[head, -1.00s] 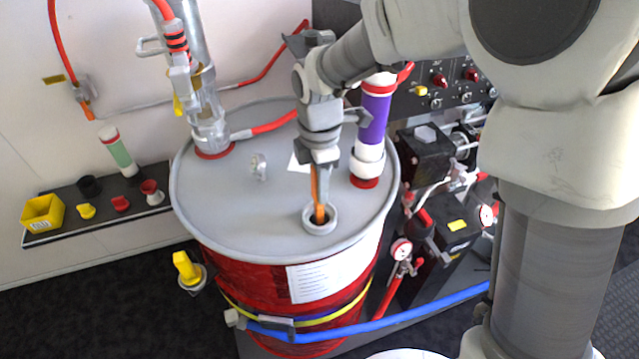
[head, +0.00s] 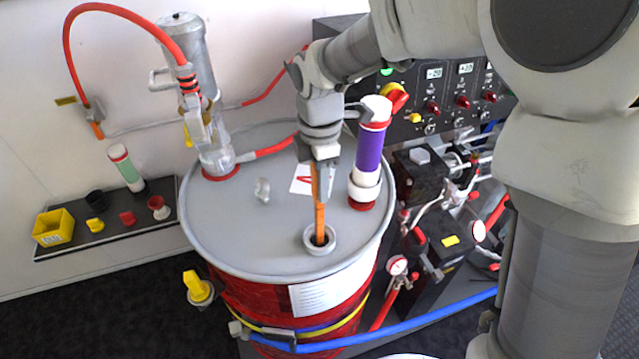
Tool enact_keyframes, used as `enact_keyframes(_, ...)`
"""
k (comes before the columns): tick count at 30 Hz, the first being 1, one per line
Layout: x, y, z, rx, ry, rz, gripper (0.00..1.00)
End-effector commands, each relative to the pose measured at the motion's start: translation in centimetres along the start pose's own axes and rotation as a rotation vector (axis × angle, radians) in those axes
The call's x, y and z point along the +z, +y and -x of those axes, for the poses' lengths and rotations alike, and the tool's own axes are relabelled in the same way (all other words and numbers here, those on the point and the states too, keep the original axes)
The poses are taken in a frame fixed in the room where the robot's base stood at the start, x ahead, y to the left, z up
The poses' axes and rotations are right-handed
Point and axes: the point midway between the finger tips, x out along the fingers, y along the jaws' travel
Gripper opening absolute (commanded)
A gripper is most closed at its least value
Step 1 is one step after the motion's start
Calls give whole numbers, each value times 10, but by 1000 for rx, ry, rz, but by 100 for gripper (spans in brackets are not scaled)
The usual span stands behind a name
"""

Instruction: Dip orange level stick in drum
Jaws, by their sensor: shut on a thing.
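The red drum (head: 237,303) with a grey lid (head: 250,236) stands in the middle of the head view. Near the front right of the lid is an open round port with a grey collar (head: 320,249). My gripper (head: 320,178) is above this port, shut on the orange level stick (head: 320,215). The stick is roughly upright, and its lower end goes into the port opening. How deep it reaches is hidden inside the drum. The stick's top is hidden between the fingers.
On the lid stand a grey pump (head: 213,140) with a red hose and a purple-banded cylinder (head: 369,155). A shelf (head: 150,222) with a yellow bin (head: 53,227) is at left. A control panel (head: 440,100) and dark machine units (head: 440,235) stand at right.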

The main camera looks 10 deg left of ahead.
Motion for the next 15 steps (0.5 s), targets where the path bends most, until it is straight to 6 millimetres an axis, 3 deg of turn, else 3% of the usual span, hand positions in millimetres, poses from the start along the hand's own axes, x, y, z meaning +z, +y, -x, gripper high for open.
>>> enact_keyframes(15, 0, 0, 51, 2, 0, 1, 0)
